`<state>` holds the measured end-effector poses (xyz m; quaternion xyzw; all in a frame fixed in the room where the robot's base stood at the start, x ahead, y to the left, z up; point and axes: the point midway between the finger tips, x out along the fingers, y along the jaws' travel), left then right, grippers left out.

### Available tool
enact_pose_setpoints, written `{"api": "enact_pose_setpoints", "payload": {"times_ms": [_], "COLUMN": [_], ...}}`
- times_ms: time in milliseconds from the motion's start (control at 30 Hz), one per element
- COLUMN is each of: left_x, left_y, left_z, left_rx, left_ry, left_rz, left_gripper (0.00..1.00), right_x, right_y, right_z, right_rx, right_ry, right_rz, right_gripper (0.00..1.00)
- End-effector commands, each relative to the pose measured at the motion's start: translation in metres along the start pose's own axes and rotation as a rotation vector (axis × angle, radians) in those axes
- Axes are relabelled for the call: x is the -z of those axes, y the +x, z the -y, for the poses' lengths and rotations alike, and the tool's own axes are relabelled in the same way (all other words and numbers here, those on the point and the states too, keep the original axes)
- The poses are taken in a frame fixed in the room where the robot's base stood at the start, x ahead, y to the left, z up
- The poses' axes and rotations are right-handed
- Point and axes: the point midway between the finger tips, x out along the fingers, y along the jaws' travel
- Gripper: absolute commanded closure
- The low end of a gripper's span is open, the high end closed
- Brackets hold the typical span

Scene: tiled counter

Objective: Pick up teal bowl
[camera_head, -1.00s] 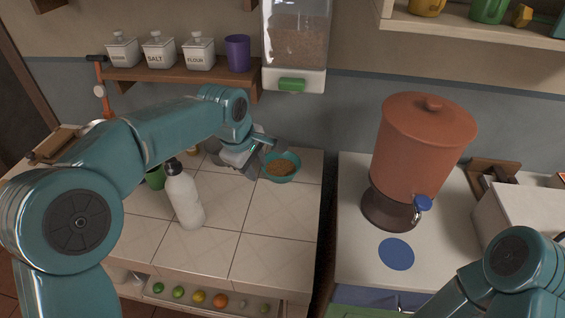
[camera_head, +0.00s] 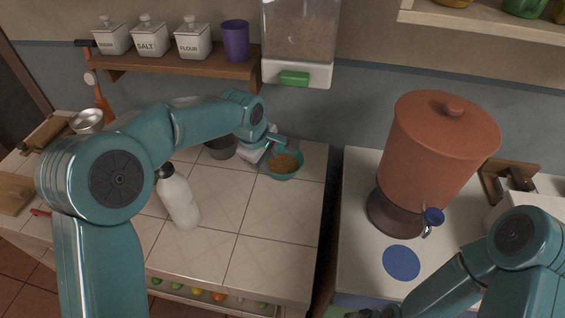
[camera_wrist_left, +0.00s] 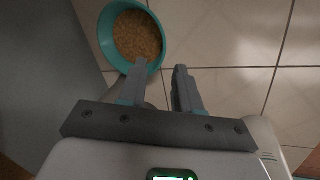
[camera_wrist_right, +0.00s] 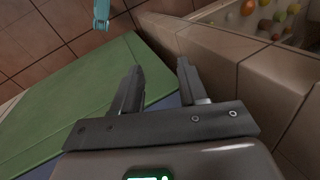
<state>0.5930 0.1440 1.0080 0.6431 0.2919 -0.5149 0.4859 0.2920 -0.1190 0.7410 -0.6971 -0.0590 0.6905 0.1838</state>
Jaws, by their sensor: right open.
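The teal bowl (camera_head: 285,175) is upright on the tiled counter, below the dispenser, with brown grainy food in it. In the left wrist view the bowl (camera_wrist_left: 103,40) lies ahead and to the left of the fingers. My left gripper (camera_head: 277,150) is open at the bowl's back-left side; the left wrist view shows its fingers (camera_wrist_left: 161,66) apart with only tile between them. The left fingertip overlaps the rim in that view; I cannot tell if they touch. My right gripper (camera_wrist_right: 160,68) is open and empty, low by a green panel.
A white bottle (camera_head: 178,198) stands on the counter left of the bowl. A dark grey cup (camera_head: 221,148) is behind my left wrist. The wall dispenser (camera_head: 297,74) hangs above. A terracotta jug (camera_head: 437,145) stands on the right counter, past a gap. Front tiles are clear.

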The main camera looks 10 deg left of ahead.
Motion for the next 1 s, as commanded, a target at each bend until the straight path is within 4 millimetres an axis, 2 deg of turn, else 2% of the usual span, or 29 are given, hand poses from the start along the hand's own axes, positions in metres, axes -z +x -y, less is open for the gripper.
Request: {"api": "enact_pose_setpoints", "payload": {"times_ms": [100,367,600,733,933,1000], "left_x": [0.000,0.001,0.003,0.004,0.003,0.003], "left_y": [0.023,0.046,0.084,0.094,0.094,0.094], "left_z": [0.001,-0.001,0.000,-0.001,-0.001,-0.001], "left_rx": [0.004,0.002,0.002,0.000,-0.001,-0.001], "left_ry": [0.000,0.000,0.000,0.000,0.000,0.000], "left_rz": [0.001,0.000,0.001,0.000,0.000,0.000], "left_gripper": [0.67,0.67,0.67,0.67,0.67,0.90], "right_x": [0.000,0.000,0.000,-0.001,-0.001,-0.001], "right_y": [-0.005,-0.010,-0.025,-0.026,-0.025,-0.025], "right_z": [0.002,0.004,0.009,0.009,0.009,0.009], "right_rx": [0.000,0.000,0.000,0.000,0.000,0.000], "right_ry": [0.000,0.000,0.000,0.000,0.000,0.000], "right_rz": [0.000,0.000,0.000,0.000,0.000,0.000], "right_gripper": [0.57,0.57,0.57,0.57,0.57,0.57]}}
